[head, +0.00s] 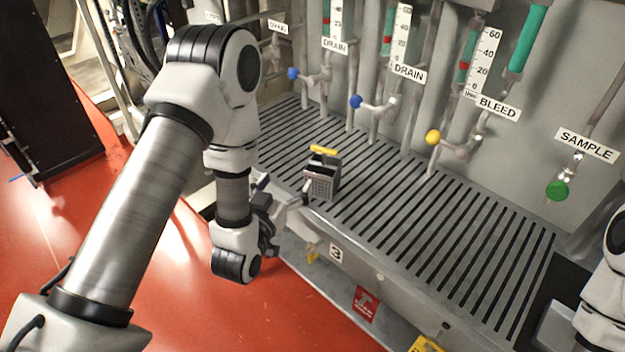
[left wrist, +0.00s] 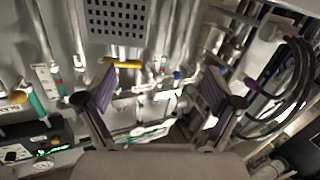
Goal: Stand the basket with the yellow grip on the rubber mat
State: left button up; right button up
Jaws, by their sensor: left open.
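The small grey perforated basket (head: 322,183) with a yellow grip (head: 324,150) stands upright on the slatted grate, near its front left edge. My left gripper (head: 297,192) is just left of the basket in the head view, jaws toward it. In the left wrist view the two fingers are spread (left wrist: 163,88) with nothing held between them; the basket (left wrist: 117,22) and its yellow grip show at the top, left of centre. Whether a finger touches the basket I cannot tell. A black flat patch (head: 568,277) at the grate's right end looks like the rubber mat, partly cut off.
The slatted grate (head: 440,235) is clear between basket and black patch. Behind it stand pipes with blue, yellow (head: 433,137) and green (head: 557,190) valve knobs. My right arm shows at the right edge, near the black patch. A dark cabinet (head: 45,90) stands left.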

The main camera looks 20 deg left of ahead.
aim_at(323, 152)
pick_arm(q)
jog(key=w+d+r+m+p, duration=0.1)
jog(key=w+d+r+m, duration=0.15)
jog(key=d, duration=0.25)
jog(key=shift+n+t, duration=0.3)
jog(key=shift+n, duration=0.25)
jog(key=w+p, duration=0.1)
jog(key=w, duration=0.3)
jog(key=w+r+p, duration=0.1)
jog(key=w, duration=0.2)
jog(key=shift+w+a+r+p, duration=0.1)
jog(key=shift+p, duration=0.2)
jog(key=shift+a, duration=0.1)
jog(key=shift+c, duration=1)
grip_shut()
